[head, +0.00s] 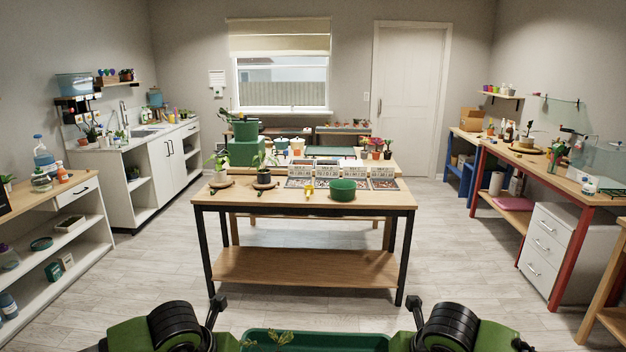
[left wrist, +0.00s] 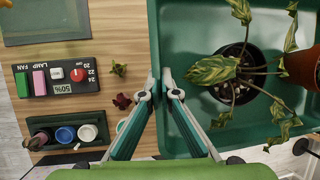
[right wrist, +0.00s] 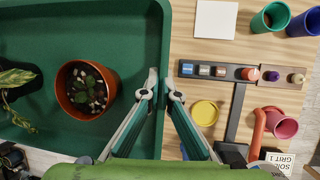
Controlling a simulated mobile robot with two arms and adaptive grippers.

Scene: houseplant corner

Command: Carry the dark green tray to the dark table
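The dark green tray (head: 318,341) shows at the bottom of the head view, close in front of me. It holds a leafy plant in a black pot (left wrist: 233,66) and a small plant in a terracotta pot (right wrist: 86,90). My left gripper (left wrist: 160,88) has its fingers closed around the tray's left wall. My right gripper (right wrist: 160,88) has its fingers closed around the right wall. I cannot tell whether the tray rests on the wood beneath or hangs just above it. A darker table (head: 343,129) stands at the back by the window, partly hidden.
A wooden table with black legs (head: 300,197) stands ahead. Floor (head: 150,260) is open around it.

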